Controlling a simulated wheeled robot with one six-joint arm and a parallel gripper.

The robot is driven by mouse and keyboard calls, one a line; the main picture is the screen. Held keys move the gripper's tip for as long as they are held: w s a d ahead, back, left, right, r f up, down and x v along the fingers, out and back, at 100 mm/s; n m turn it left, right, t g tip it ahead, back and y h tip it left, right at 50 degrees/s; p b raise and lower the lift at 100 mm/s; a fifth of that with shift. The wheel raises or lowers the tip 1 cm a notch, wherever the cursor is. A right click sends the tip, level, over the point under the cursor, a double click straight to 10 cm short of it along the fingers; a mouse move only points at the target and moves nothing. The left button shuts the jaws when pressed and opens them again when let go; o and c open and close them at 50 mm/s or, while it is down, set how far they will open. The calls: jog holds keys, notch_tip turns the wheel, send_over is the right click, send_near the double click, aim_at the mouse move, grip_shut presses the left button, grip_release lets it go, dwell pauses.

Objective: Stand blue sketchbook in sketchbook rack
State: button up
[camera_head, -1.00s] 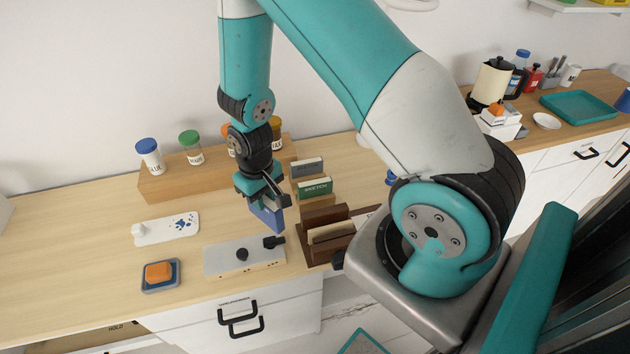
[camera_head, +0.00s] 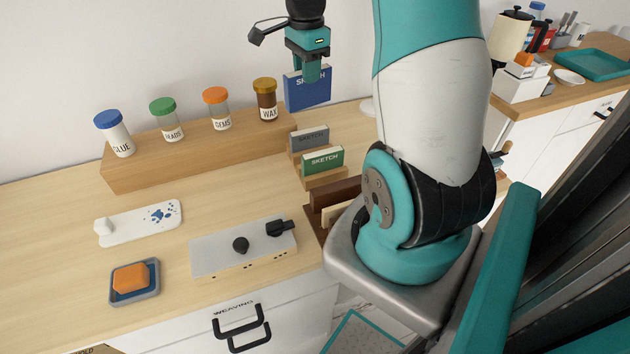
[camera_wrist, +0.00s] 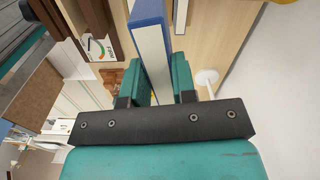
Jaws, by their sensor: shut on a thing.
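My gripper (camera_head: 312,72) is shut on the blue sketchbook (camera_head: 308,95) and holds it upright in the air, with its label facing the head camera. In the wrist view the blue sketchbook (camera_wrist: 149,30) stands edge-on between the fingers of my gripper (camera_wrist: 160,85). The light wooden sketchbook rack (camera_head: 322,180) stands on the desk below, slightly nearer the camera. A grey sketchbook (camera_head: 309,138) and a green sketchbook (camera_head: 322,160) stand in it. The blue sketchbook is above and apart from the rack. Any slot behind the grey sketchbook is hard to see.
A dark brown holder (camera_head: 318,222) stands before the rack, partly behind my arm. A wooden riser (camera_head: 200,160) with several jars is at left. A grey box with black knobs (camera_head: 243,252) and an orange block (camera_head: 130,278) in a tray lie in front.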

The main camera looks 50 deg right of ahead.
jog(key=shift+s+d+r+m, duration=0.1)
jog(key=shift+s+d+m, duration=0.4)
jog(key=shift+m, duration=0.2)
jog(key=shift+s+d, duration=0.15)
jog(key=shift+d, duration=0.05)
jog(key=shift+m, duration=0.3)
notch_tip(320, 180, down, 19)
jog(key=shift+f, duration=0.2)
